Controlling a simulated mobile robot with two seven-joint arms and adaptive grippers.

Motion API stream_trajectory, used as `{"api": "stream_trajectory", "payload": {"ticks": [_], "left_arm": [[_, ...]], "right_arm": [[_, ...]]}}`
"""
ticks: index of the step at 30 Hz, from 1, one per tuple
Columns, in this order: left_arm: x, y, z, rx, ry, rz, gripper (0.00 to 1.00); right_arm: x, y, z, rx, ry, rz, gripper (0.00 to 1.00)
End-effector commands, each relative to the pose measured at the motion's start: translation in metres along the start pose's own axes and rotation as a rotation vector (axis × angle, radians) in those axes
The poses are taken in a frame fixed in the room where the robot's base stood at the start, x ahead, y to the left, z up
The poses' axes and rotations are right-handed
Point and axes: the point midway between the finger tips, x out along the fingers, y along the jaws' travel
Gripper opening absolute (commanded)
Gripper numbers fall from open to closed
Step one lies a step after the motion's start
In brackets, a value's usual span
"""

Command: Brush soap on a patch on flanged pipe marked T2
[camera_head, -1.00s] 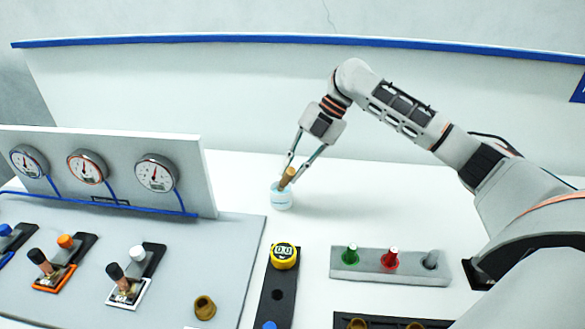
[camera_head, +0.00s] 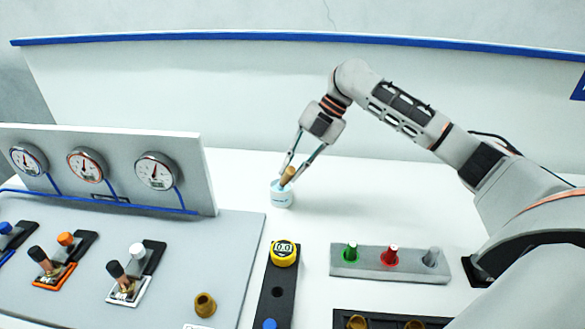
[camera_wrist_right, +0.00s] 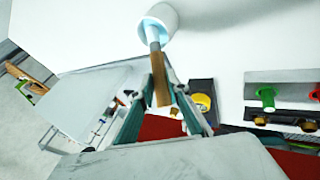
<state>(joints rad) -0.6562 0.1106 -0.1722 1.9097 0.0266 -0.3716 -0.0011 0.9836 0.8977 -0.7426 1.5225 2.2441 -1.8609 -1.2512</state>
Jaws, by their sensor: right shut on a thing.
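My right gripper (camera_head: 288,172) is shut on the wooden handle of a brush (camera_head: 287,176). The brush leans, with its lower end down in the mouth of a small white pot (camera_head: 282,198) with pale blue at the top. In the right wrist view the brush handle (camera_wrist_right: 159,85) lies between my fingers, and its far end enters the blue opening of the pot (camera_wrist_right: 166,18). The bristles are hidden inside. No T2 mark is readable, and I cannot pick out the flanged pipe. My left gripper is not in view.
A grey board (camera_head: 230,250) at left carries several valve fittings below a panel (camera_head: 110,145) with gauges. A black strip (camera_head: 275,290) with a yellow gauge (camera_head: 284,254) lies nearer. A grey rack (camera_head: 375,270) with green, red and grey pieces stands right. White table around the pot is clear.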

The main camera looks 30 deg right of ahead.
Motion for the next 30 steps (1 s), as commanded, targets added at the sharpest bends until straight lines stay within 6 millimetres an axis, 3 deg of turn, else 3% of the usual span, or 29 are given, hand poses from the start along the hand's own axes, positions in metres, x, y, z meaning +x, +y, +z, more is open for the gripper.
{"api": "stream_trajectory", "payload": {"ticks": [30], "left_arm": [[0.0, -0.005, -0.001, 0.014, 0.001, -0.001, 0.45]], "right_arm": [[-0.057, 0.029, -0.022, 0.0, -0.001, 0.0, 0.0]]}}
